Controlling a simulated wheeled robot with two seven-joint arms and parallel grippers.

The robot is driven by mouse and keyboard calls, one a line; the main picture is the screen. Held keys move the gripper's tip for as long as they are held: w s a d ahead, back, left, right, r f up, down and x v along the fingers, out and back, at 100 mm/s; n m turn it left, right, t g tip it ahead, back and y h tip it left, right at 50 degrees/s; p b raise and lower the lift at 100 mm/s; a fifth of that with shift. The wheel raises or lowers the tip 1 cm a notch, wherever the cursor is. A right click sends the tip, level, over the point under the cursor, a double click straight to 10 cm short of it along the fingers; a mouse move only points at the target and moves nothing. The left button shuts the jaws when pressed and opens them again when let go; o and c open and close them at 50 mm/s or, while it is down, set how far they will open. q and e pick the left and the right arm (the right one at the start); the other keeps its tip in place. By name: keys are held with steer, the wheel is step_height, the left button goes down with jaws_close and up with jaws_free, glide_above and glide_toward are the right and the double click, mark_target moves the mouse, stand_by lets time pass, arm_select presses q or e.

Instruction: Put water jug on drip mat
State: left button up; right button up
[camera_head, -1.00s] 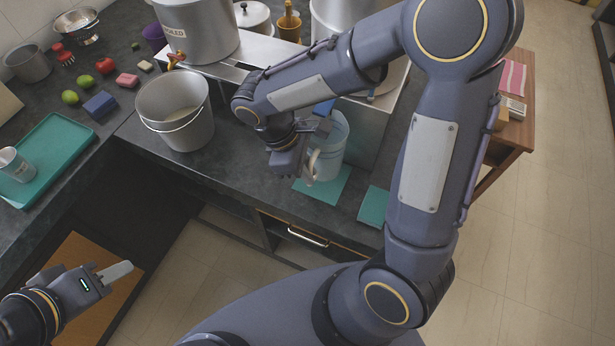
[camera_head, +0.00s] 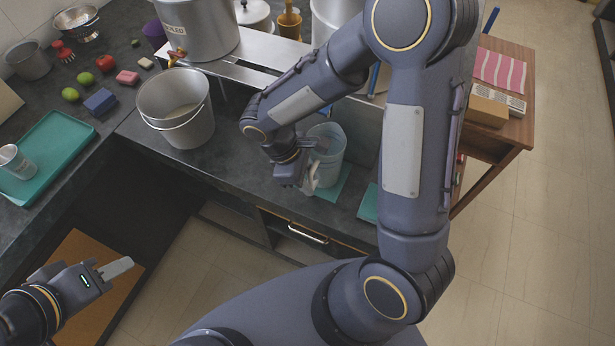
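The water jug (camera_head: 330,153), a translucent pale blue vessel, stands upright on the counter at a teal drip mat (camera_head: 335,186). It appears to rest at least partly on this mat; its base edge is partly hidden. A second teal mat (camera_head: 368,206) lies to the right, partly behind my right arm. My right gripper (camera_head: 309,182) is low at the jug's left side, with pale fingers close to the jug wall. The handle is not clear, and I cannot tell whether the fingers hold it. My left gripper (camera_head: 117,267) is at lower left, away from the jug, its fingers seen edge-on.
A steel bucket (camera_head: 177,108) stands left of the jug. A large steel canister (camera_head: 197,28) with a tap sits on a metal stand (camera_head: 248,55) behind. A teal tray (camera_head: 50,158) with a cup (camera_head: 17,163) is at far left. A wooden side table (camera_head: 515,128) is at right.

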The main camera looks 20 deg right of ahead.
steer(key=shift+o, duration=0.2)
steer(key=shift+r, duration=0.15)
steer(key=v, duration=1.2)
steer(key=shift+s, duration=0.1)
